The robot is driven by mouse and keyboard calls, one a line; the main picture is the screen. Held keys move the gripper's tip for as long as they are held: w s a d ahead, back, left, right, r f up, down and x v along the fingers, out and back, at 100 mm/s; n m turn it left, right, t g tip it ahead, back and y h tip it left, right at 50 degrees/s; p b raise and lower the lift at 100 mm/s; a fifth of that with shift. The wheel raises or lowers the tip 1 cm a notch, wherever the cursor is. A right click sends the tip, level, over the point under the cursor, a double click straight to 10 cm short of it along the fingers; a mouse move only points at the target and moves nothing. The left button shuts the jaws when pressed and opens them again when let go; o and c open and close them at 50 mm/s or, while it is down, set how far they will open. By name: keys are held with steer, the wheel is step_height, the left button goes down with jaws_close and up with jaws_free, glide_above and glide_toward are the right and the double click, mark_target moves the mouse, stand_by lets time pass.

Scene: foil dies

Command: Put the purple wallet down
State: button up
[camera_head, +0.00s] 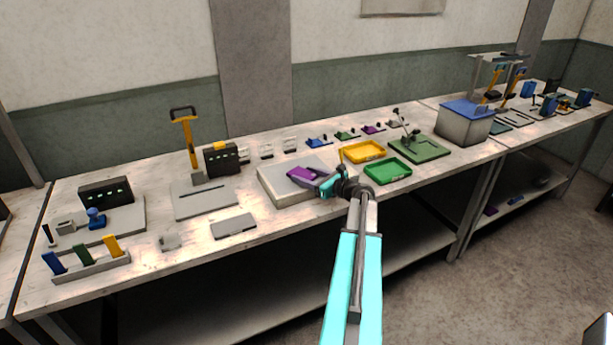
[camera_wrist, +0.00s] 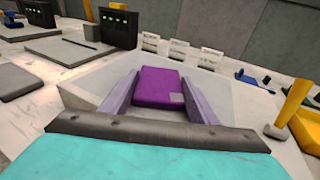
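The purple wallet (camera_head: 302,174) is a small flat block over the light grey slab (camera_head: 276,193) in the middle of the bench. My gripper (camera_head: 314,178) reaches it from the right, with my cyan arm coming up from below. In the wrist view the purple wallet (camera_wrist: 160,87) sits between the two pale purple fingers (camera_wrist: 158,95), which touch or nearly touch its sides. It appears held there, at or just above the slab top; a gap beneath it cannot be made out.
A yellow tray (camera_head: 362,153) and a green tray (camera_head: 388,172) lie right of the slab. A yellow-handled press (camera_head: 187,145) and a dark box (camera_head: 221,160) stand to its left. A grey pad (camera_head: 233,226) lies in front left. Several small coloured items line the back.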

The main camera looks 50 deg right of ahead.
steer(key=o, duration=0.4)
steer(key=shift+r, duration=0.15)
steer(key=s+b, duration=0.1)
steer(key=s, duration=0.3)
steer(key=s+r, duration=0.1)
steer(key=s, duration=0.3)
steer(key=s+b, duration=0.1)
steer(key=s, duration=0.3)
steer(key=shift+d+r+b, duration=0.1)
steer(key=shift+r+b, duration=0.25)
steer(key=shift+r, duration=0.05)
steer(key=shift+w, duration=0.1)
